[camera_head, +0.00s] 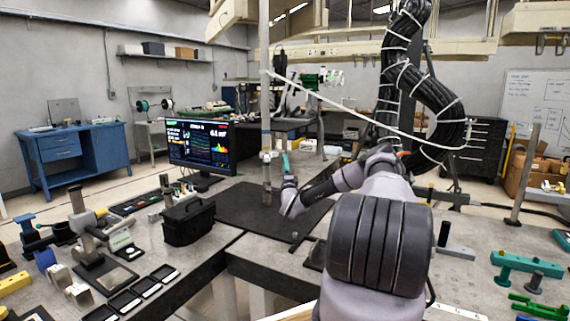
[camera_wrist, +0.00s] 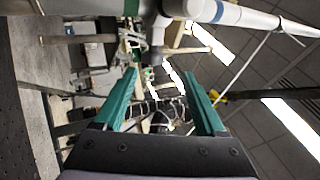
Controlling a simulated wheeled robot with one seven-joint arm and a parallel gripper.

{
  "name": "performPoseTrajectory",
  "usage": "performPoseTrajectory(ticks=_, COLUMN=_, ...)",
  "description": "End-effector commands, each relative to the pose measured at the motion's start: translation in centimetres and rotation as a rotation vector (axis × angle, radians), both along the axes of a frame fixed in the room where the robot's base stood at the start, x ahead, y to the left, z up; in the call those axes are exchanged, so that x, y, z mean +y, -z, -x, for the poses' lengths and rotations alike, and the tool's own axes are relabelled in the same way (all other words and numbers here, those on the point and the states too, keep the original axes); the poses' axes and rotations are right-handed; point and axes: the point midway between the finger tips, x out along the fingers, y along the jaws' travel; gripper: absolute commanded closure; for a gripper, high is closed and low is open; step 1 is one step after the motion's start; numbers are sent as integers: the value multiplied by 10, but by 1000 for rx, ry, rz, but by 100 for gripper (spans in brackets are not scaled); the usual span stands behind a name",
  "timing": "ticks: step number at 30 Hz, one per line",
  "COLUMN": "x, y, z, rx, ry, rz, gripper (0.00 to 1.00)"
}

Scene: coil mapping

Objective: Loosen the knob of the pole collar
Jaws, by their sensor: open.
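The upright pole (camera_head: 265,95) rises from the dark mat on the table in the head view. The pole collar (camera_head: 268,156) is a small grey fitting low on it. In the wrist view the pole (camera_wrist: 245,15) runs sideways along the top, with the grey collar (camera_wrist: 150,12) around it. A grey part that looks like the knob (camera_wrist: 156,38) points from the collar toward my gripper. My gripper (camera_wrist: 161,72) is open and empty, its green fingers apart, with the knob just beyond the tips. In the head view my gripper (camera_head: 286,160) is just right of the collar.
A monitor (camera_head: 200,146) and a black toolbox (camera_head: 188,222) stand left of the pole. A white rod (camera_head: 340,105) slants from the upper pole toward the right, above my arm. The dark mat (camera_head: 245,212) is mostly clear.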

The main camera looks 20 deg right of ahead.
Motion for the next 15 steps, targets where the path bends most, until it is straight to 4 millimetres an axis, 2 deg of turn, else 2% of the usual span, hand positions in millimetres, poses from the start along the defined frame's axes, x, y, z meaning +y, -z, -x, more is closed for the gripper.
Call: performPoseTrajectory(ticks=15, x=9, y=17, z=31, rx=0, ry=0, rz=-1, gripper=27)
